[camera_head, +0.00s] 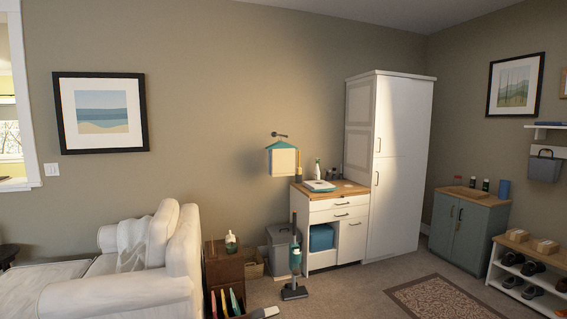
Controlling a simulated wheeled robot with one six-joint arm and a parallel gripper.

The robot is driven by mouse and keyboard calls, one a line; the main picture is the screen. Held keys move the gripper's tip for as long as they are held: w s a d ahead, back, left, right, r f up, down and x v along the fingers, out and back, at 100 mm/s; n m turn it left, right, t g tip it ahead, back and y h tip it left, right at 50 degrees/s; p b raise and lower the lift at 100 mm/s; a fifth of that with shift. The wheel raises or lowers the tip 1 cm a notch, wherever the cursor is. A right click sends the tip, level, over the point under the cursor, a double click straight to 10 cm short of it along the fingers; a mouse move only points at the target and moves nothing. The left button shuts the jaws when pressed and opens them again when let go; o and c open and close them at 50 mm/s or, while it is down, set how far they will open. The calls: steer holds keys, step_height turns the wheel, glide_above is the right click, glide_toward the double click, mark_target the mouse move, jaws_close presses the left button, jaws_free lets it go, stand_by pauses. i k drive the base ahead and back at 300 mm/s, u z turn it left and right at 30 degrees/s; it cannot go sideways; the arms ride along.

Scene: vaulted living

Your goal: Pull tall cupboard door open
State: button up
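The tall white cupboard (400,190) stands against the back wall, right of centre in the head view. Its front has an upper door (406,115) and a lower door (398,212), with a thin seam between them. Both doors look shut. The upper door has a small dark upright handle (379,145) near its left edge. The lower door has a similar handle (377,179) just below the seam, also near the left edge. My gripper is not in view.
A low white cabinet (351,241) with a wooden top adjoins the cupboard's left side. A blue-grey cabinet (466,231) stands to the right. A patterned rug (440,300) lies on open floor in front. A stick vacuum (295,262), a bin and a white armchair (150,270) stand left.

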mark_target(387, 180)
steer(key=k, duration=0.6)
steer(key=z, duration=0.7)
steer(key=i, duration=1.55)
steer(key=z, duration=0.75)
steer(key=i, duration=2.55)
steer(key=u, duration=0.2)
steer(key=i, duration=1.2)
steer(key=u, duration=1.5)
steer(key=i, duration=1)
steer(key=u, duration=1.1)
steer(key=i, duration=0.3)
steer(key=u, duration=0.2)
